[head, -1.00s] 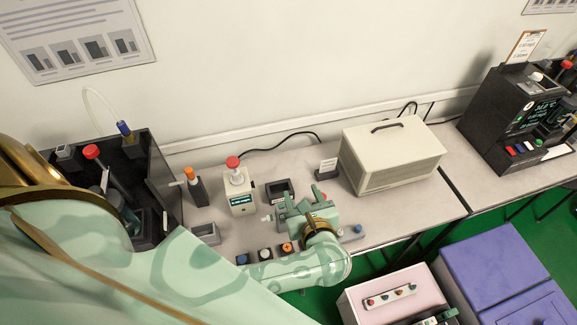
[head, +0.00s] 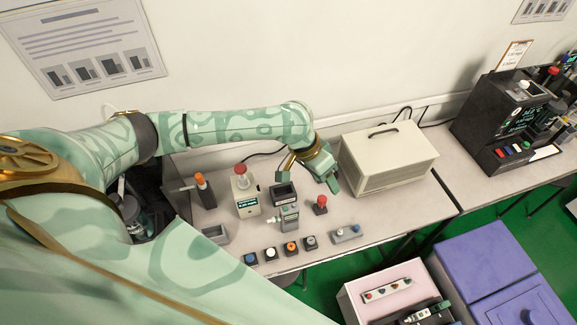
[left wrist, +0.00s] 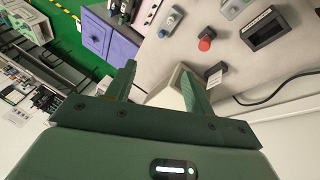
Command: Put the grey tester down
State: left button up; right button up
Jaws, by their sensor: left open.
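The grey tester (head: 289,216) is on the table in the head view, just in front of a dark open-topped holder (head: 283,190). I cannot tell whether the two touch. Part of the tester shows at the top edge of the left wrist view (left wrist: 235,8), near the dark holder (left wrist: 277,30). My left gripper (head: 312,172) is open and empty, above and to the right of the tester, clear of it. Its spread fingers (left wrist: 160,85) also show in the left wrist view with nothing held between them. My right gripper is not in view.
A red-knobbed piece (head: 320,204) stands right of the tester; a cream tester with a red knob (head: 247,198) stands left. Several small buttons (head: 271,254) line the front. Bare table lies before the case.

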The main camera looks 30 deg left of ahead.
pick_arm(q)
jog(key=s+a+f+m+g+y, duration=0.25)
jog(key=a+m+y, duration=0.2)
jog(key=a, duration=0.25)
jog(key=b, duration=0.4)
send_over(290, 208)
jog(key=shift+n+t, duration=0.25)
jog(key=shift+t, duration=0.1)
notch_tip(290, 208, down, 9)
jog(key=shift+w+f, duration=0.1)
jog(key=shift+f, duration=0.1)
jog(key=shift+f+b, duration=1.1)
jog(key=shift+f, duration=2.1)
jog(key=shift+r, duration=0.1)
grip_shut()
